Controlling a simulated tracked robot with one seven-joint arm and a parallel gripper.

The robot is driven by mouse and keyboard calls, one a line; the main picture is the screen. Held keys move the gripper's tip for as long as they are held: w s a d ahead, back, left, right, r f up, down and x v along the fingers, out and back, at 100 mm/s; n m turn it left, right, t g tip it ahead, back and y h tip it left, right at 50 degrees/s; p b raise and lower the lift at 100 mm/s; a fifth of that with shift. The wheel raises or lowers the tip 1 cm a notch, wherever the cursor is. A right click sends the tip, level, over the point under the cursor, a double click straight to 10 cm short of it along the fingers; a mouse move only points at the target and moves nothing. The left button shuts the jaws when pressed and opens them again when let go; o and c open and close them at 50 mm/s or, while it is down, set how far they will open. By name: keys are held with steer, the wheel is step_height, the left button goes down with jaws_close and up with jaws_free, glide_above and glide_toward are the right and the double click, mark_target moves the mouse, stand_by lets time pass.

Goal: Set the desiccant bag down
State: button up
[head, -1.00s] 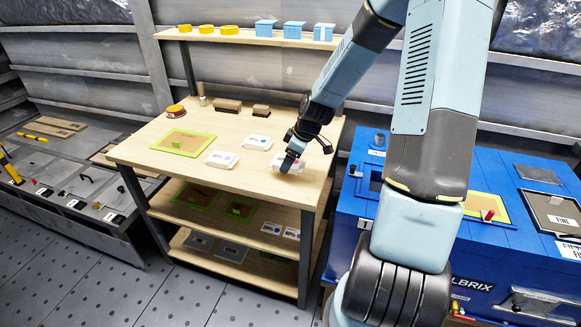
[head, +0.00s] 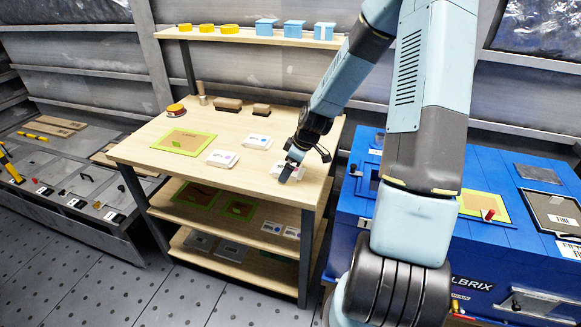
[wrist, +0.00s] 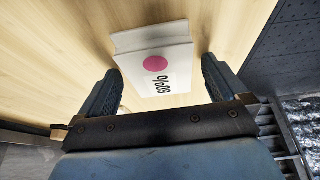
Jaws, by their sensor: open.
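A white desiccant bag with a pink dot and a "60%" mark (wrist: 150,62) lies on the light wooden table top, between and just beyond my fingers in the wrist view. It shows in the head view (head: 294,177) near the table's right edge, partly hidden by my gripper. My gripper (head: 291,168) is open, with its two fingers (wrist: 163,85) apart on either side of the bag's near end.
Two more white bags, one in front (head: 222,158) and one behind (head: 257,141), lie to the left. The blue cabinet (head: 345,240) stands right of the table.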

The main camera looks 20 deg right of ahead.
steer(key=v, duration=1.2)
steer(key=s+a+r+m+t+h, duration=0.1)
steer(key=s+r+m, duration=0.4)
steer(key=s+r, duration=0.6)
steer(key=s+a+r+m+t+h, duration=0.1)
steer(key=s+r+m, duration=0.4)
steer(key=s+r, duration=0.6)
steer(key=shift+s+a+r+m+t+h, duration=0.4)
steer(key=shift+s+a+h, duration=0.35)
steer(key=shift+s, duration=0.9)
